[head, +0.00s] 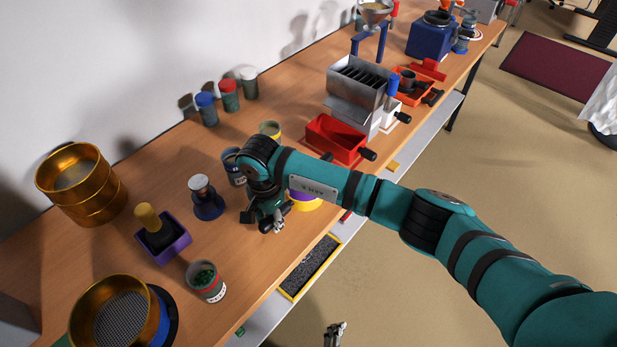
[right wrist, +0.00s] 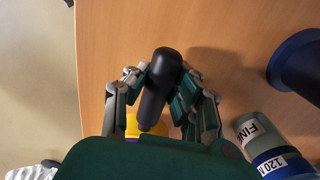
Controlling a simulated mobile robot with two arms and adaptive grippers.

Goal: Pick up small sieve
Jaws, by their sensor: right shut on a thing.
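The small sieve shows as a yellow and purple round body (head: 306,201) at the table's front edge, partly hidden behind my right arm. My right gripper (head: 272,226) is at its left side, low over the table. In the right wrist view its fingers are shut on a black handle (right wrist: 158,85). The yellow body (right wrist: 147,127) shows past the handle, mostly covered by the gripper. I cannot tell whether the sieve touches the table. The tip of my left gripper (head: 335,330) shows at the bottom edge, too cut off to judge.
A blue stand (head: 207,203), purple holder (head: 163,243) and green-filled cup (head: 206,281) stand left. A red tray (head: 335,139) is behind my arm. Brass sieves (head: 82,186) stand far left.

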